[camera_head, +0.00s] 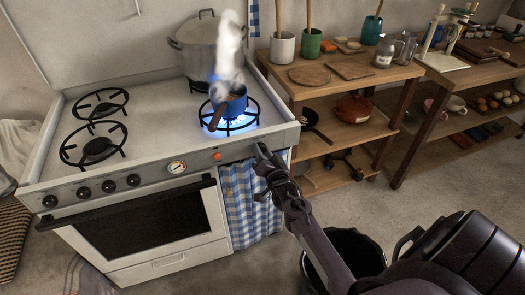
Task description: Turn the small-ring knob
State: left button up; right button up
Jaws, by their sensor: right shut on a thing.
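The white stove's front panel (140,178) carries several black knobs (108,186) at the left, a dial and an orange-red button. My right gripper (262,152) is at the panel's right end, shut on the small-ring knob, which its fingers hide. How far the knob is turned cannot be seen. The front right ring (252,121) burns with a blue flame. A small blue pot (237,102) with a brown handle stands on it, with white steam rising. My left gripper is not in view.
A large lidded grey pot (200,45) stands behind the blue pot. The left burners (97,148) are bare and unlit. A blue checked curtain (247,200) hangs below my right gripper. A wooden shelf unit (335,88) with crocks and boards stands close at the right.

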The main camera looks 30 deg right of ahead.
jog(key=m+p, duration=0.1)
jog(key=m, duration=0.3)
jog(key=shift+m, duration=0.4)
jog(key=m+p, duration=0.1)
jog(key=m, duration=0.4)
jog(key=m+p, duration=0.2)
jog(key=m, duration=0.3)
jog(key=shift+m, duration=0.3)
jog(key=shift+m+p, duration=0.5)
jog(key=shift+m, duration=1.4)
jog(key=shift+f, duration=0.1)
jog(key=o, duration=1)
